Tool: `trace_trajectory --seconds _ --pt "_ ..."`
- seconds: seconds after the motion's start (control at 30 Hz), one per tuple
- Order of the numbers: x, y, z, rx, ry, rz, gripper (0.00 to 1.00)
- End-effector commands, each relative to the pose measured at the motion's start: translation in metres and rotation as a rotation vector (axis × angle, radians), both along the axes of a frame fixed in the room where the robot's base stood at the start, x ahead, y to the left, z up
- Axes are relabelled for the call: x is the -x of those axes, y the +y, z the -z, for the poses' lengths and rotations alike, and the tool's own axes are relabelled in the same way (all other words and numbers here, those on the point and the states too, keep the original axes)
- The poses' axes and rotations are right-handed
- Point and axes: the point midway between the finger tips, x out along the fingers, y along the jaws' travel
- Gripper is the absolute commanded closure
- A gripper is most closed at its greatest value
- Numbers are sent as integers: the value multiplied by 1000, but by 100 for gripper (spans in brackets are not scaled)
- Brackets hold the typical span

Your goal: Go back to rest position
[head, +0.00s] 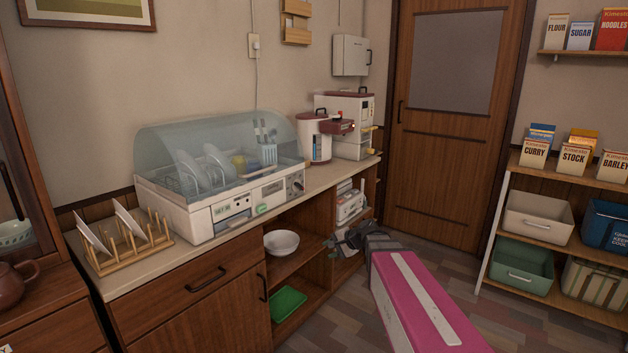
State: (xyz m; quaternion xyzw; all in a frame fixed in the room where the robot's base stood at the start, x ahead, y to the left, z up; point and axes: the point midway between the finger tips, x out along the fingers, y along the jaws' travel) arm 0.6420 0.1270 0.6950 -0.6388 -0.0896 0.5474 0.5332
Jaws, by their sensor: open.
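My gripper (334,244) is at the end of my pink arm, low in front of the open shelves under the counter. It is small and dark in the head view, and its jaws are open. I see nothing held in it. The dish dryer (228,205) stands on the counter with its clear curved lid down. Plates (190,171) and a utensil holder (267,153) show through the lid. A white bowl (281,242) sits on the shelf to the left of my gripper.
A wooden plate rack (122,252) with plates stands at the counter's left end. A green tray (288,303) lies on the lower shelf. A rice dispenser or similar appliance (314,138) stands right of the dryer. Right are a closed door (440,170) and shelves with bins (539,219). Some floor is clear.

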Motion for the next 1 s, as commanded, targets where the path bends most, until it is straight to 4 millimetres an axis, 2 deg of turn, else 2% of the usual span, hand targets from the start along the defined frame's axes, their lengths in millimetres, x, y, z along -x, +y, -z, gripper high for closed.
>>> trace_trajectory --seconds 0.03,0.2,0.33,0.5,0.7,1.0 --pt "20 -8 17 92 2 -49 60" --pt "76 -43 69 416 20 -253 60" --pt "115 -76 98 639 54 -416 60" --pt "151 -110 116 840 104 -582 60" --pt "165 -127 121 932 131 -659 60" --pt "165 -128 122 935 131 -662 60"
